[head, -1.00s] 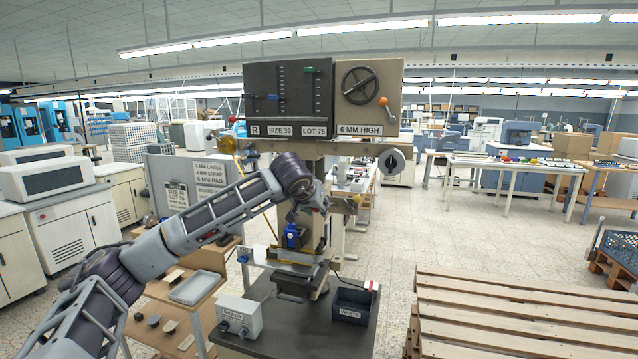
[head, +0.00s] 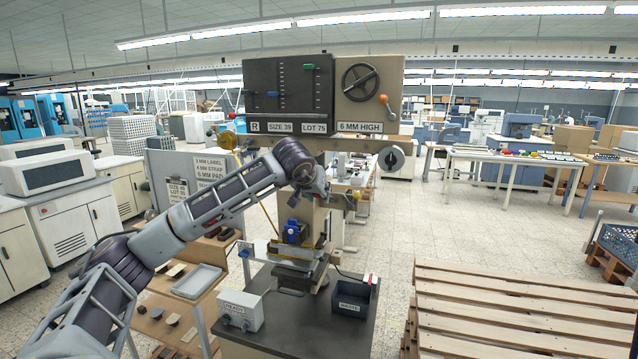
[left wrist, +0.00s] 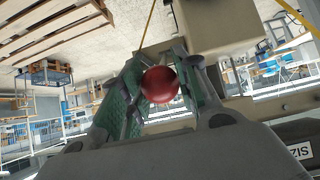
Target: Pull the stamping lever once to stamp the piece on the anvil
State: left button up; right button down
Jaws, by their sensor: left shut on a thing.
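The stamping press (head: 315,215) stands on a dark bench in the middle of the head view. Its red ball knob (left wrist: 160,85), which looks like the lever's end, sits between the fingers of my left gripper (left wrist: 158,92) in the left wrist view. In the head view my left gripper (head: 318,195) is beside the press column, above the stamping head; the knob cannot be made out there. The blue part (head: 293,231) of the head sits above the anvil area (head: 292,278). The piece on the anvil is too small to tell. My right gripper is out of view.
A READY box (head: 240,310) and a dark WASTE bin (head: 350,301) stand on the bench (head: 295,335). A side table with a grey tray (head: 197,281) is at the left. Wooden pallets (head: 510,310) fill the lower right. Open floor lies behind them.

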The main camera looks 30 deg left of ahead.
pick_arm(q)
jog(key=shift+r, duration=0.25)
jog(key=shift+w+a+r, duration=0.1)
jog(key=shift+w+r, duration=0.3)
jog(key=shift+r, duration=0.25)
jog(key=shift+w+a+r, duration=0.1)
jog(key=shift+w+r, duration=0.3)
jog(key=shift+r, duration=0.25)
jog(key=o, duration=1.2)
jog(key=shift+o, duration=0.2)
jog(key=v, duration=1.2)
jog(key=shift+s, duration=0.15)
jog(key=shift+f, duration=0.15)
